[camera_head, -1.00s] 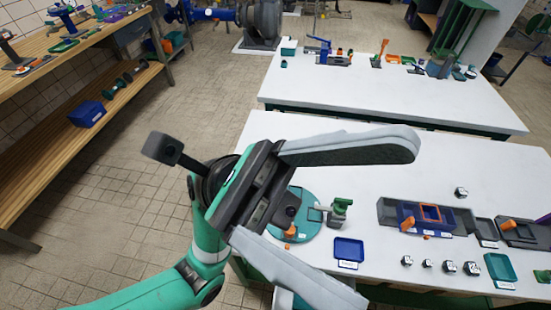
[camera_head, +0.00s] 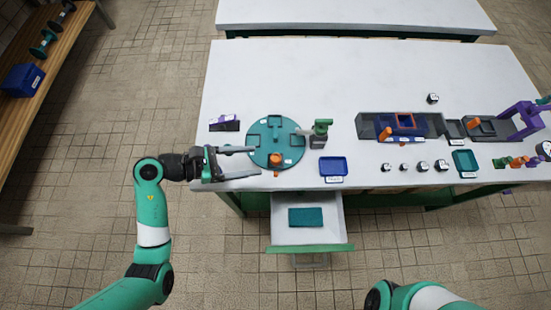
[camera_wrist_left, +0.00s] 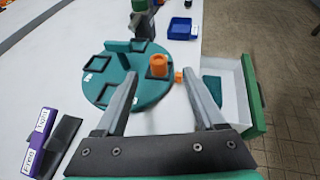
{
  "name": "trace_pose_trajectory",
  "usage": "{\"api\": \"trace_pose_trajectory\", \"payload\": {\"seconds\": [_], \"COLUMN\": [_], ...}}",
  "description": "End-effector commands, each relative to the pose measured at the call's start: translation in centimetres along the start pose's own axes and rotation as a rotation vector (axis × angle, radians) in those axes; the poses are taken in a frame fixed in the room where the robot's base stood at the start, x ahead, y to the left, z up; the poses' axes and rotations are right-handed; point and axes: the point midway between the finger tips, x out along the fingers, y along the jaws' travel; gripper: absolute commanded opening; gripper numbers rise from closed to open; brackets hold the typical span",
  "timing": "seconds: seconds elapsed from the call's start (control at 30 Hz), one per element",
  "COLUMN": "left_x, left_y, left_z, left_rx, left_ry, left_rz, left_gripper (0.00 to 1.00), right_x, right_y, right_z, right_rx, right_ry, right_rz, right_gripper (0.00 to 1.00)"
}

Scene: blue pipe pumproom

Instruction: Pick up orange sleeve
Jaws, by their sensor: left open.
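The orange sleeve (camera_head: 275,159) stands on the near part of the round teal turntable (camera_head: 292,140), close to the table's front edge. In the left wrist view the orange sleeve (camera_wrist_left: 158,66) is a short upright ring ahead of the fingertips, between their lines. My left gripper (camera_head: 257,160) is open and empty, its fingers pointing right toward the sleeve from the turntable's left side. It also shows in the left wrist view (camera_wrist_left: 165,90). My right gripper is out of view; only part of my right arm shows at the bottom.
A purple-and-grey labelled block (camera_head: 225,123) lies left of the turntable. An open drawer (camera_head: 307,237) juts out below the table. The table's back half is clear.

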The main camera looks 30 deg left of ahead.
Motion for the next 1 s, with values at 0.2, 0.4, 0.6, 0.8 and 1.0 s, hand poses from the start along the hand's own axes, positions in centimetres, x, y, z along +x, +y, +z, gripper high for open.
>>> {"api": "trace_pose_trajectory", "payload": {"seconds": [0.2,0.4,0.6,0.8,1.0], "left_x": [1.2,4.0,6.3,6.3,6.3], "left_y": [0.0,0.1,0.2,0.2,0.2], "left_z": [0.1,-0.5,-0.2,-0.1,-0.1], "left_rx": [0.001,0.003,0.001,0.0,0.0], "left_ry": [-0.001,-0.002,-0.001,-0.001,-0.001], "left_rz": [0.001,-0.003,0.001,0.003,0.002], "left_gripper": [0.71,0.71,0.71,0.71,0.37], "right_x": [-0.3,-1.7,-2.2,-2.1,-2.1], "right_y": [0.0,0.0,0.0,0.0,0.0], "right_z": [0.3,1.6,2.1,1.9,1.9], "right_rx": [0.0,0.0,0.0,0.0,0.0], "right_ry": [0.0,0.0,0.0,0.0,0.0], "right_rz": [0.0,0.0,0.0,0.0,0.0], "right_gripper": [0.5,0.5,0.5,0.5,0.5]}}
